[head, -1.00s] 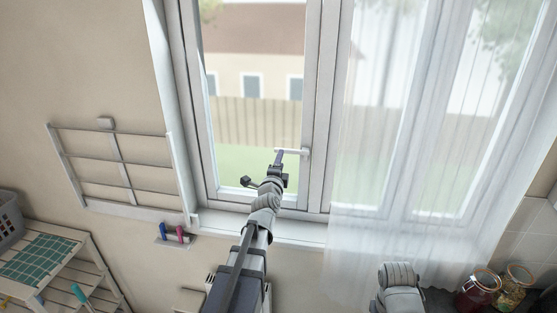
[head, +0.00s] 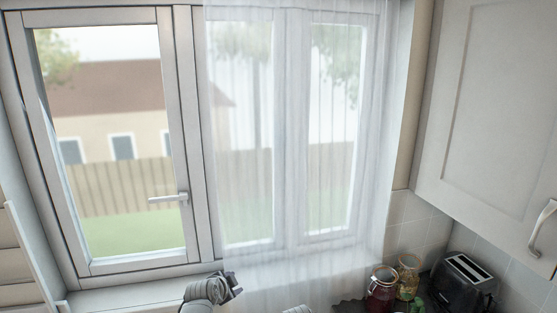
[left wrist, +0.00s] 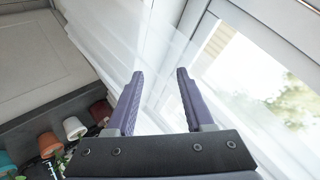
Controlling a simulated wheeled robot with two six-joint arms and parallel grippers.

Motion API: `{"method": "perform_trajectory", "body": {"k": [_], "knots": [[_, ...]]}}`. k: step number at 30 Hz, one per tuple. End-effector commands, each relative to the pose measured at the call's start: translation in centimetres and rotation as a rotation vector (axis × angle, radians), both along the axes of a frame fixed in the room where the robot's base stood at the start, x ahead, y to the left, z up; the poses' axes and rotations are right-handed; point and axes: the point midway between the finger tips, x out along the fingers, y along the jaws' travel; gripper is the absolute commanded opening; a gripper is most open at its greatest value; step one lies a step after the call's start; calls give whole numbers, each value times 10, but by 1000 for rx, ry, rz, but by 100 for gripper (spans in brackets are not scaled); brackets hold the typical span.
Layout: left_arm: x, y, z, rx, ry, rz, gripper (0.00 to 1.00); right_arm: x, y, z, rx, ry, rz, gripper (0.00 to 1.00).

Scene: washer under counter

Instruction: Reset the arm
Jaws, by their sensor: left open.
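My left gripper (left wrist: 159,75) is open, with its two purple fingers apart and nothing between them in the left wrist view. My right gripper is not in view; only a small grey piece of my arm shows at the bottom edge.
A sheer curtain (head: 290,200) hangs over the right panes. Jars (head: 381,287) and a black toaster (head: 468,280) stand at the lower right under a white cabinet (head: 485,110). Several small pots (left wrist: 74,128) show at the left of the left wrist view.

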Motion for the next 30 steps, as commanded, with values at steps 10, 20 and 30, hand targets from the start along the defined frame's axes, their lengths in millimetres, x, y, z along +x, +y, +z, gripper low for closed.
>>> {"method": "perform_trajectory", "body": {"k": [10, 20, 30], "knots": [[-156, -83, -169, -140, 707, 367, 52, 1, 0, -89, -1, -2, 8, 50], [-233, -81, -202, -55, 905, 742, 52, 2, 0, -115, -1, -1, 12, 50], [-236, -80, -201, -51, 911, 767, 52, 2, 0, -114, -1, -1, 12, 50]]}}
